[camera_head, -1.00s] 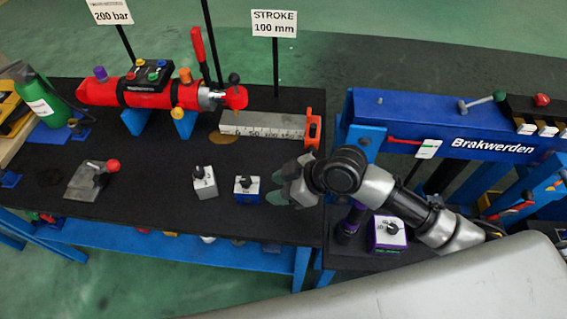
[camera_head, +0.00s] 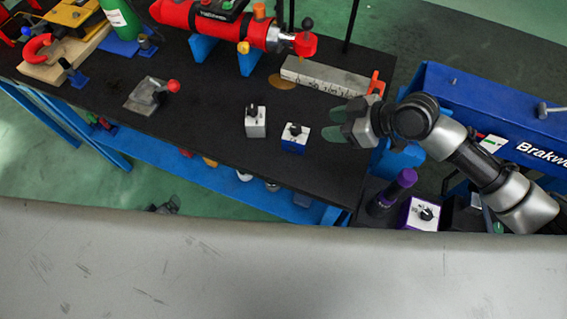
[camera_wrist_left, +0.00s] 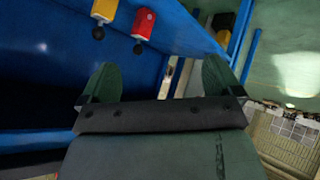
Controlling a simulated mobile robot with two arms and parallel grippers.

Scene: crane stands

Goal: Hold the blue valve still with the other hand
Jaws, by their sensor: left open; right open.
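The blue valve (camera_head: 293,138), a small white-and-blue block with a black knob, stands upright on the black table top (camera_head: 200,125). A similar grey-white valve (camera_head: 255,122) stands just left of it, and a purple one (camera_head: 419,214) sits on a lower surface at the right. My right gripper (camera_head: 338,122) is open and empty, to the right of the blue valve and apart from it. My left gripper (camera_wrist_left: 160,78) is open and empty in the left wrist view, facing a blue shelf with a yellow and a red item. The blue valve does not show there.
A red cylinder (camera_head: 205,18) and a grey scale block (camera_head: 322,75) lie at the back of the table. A grey metal piece with a red knob (camera_head: 147,95) is at the left. The blue Brakwerden frame (camera_head: 490,110) stands right. The table's middle is clear.

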